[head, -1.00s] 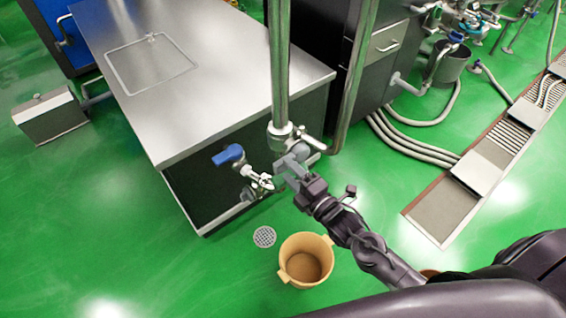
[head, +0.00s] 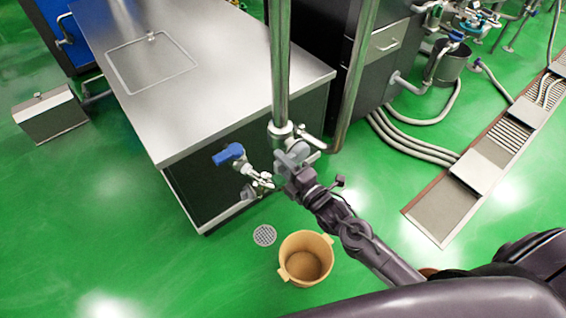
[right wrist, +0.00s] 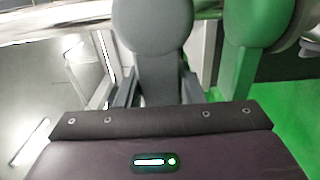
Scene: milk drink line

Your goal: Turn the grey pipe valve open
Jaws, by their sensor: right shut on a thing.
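The grey pipe valve's handle (head: 298,150) sits at the foot of the upright steel pipe (head: 280,70), by the table's near right corner. My right gripper (head: 287,168) is at this handle, its fingers shut on it. In the right wrist view, the rounded grey handle (right wrist: 153,28) runs down between the two fingers. The fingers and wrist hide part of the handle and valve body in the head view. My left gripper is in neither view.
A blue-handled valve (head: 228,154) sticks out left of my gripper, close by. A tan bucket (head: 306,260) and a floor drain (head: 264,236) are below. The steel table (head: 210,80) stands behind left. Green floor is clear at front left.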

